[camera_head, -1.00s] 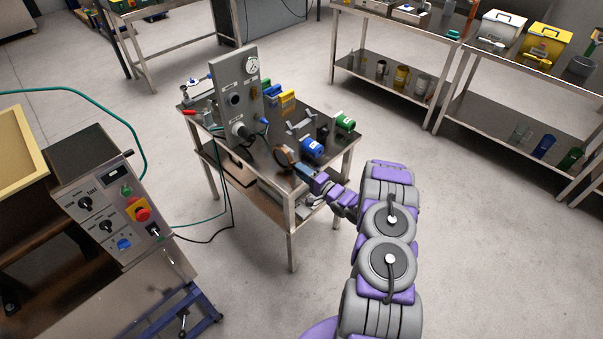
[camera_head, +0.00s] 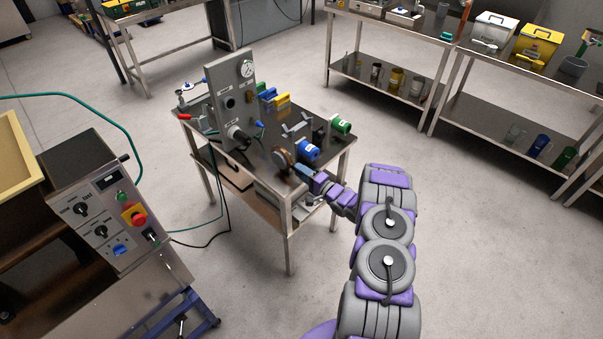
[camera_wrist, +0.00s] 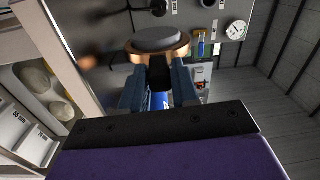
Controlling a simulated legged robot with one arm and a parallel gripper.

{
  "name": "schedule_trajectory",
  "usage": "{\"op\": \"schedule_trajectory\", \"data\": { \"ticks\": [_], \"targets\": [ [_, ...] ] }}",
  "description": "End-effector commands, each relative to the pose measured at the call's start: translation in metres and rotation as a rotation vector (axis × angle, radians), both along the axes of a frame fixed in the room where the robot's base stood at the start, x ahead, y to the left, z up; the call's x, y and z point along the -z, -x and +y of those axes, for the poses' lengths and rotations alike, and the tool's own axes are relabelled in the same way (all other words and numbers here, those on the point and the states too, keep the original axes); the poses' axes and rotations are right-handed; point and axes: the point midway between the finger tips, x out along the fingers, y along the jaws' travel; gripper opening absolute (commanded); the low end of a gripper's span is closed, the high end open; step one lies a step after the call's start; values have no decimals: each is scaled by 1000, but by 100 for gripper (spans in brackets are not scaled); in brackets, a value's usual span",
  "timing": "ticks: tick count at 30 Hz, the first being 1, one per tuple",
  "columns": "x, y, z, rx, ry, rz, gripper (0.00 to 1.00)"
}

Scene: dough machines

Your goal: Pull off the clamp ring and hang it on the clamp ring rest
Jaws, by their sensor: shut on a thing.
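The copper-coloured clamp ring (camera_head: 283,157) is in my gripper (camera_head: 299,169), above the near side of the small steel table. In the wrist view the ring (camera_wrist: 136,55) lies across the tips of my gripper (camera_wrist: 158,76), which is shut on its near edge. A grey round face shows within the ring there; I cannot tell whether it is part of the ring or something behind it. The upright grey panel (camera_head: 229,97) with a gauge and a protruding fitting stands left of the ring, apart from it. I cannot make out for certain which part is the clamp ring rest.
Beside the ring on the table (camera_head: 332,157) are a blue cylinder (camera_head: 308,150), a green cylinder (camera_head: 341,125) and a grey bracket (camera_head: 297,128). A control box (camera_head: 112,205) stands at left. Shelved benches (camera_head: 505,115) are at the back right. Open floor lies on the right.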

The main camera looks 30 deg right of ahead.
Motion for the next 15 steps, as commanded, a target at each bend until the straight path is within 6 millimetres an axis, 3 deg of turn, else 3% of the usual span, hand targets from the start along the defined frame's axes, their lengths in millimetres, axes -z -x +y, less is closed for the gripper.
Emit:
{"op": "schedule_trajectory", "data": {
  "ticks": [9, 10, 15],
  "targets": [
    [-2, -1, -2, 4, 1, -4, 0],
    [-2, -1, -3, 4, 1, -4, 32],
    [-1, 0, -2, 3, 0, -2, 48]
  ]
}}
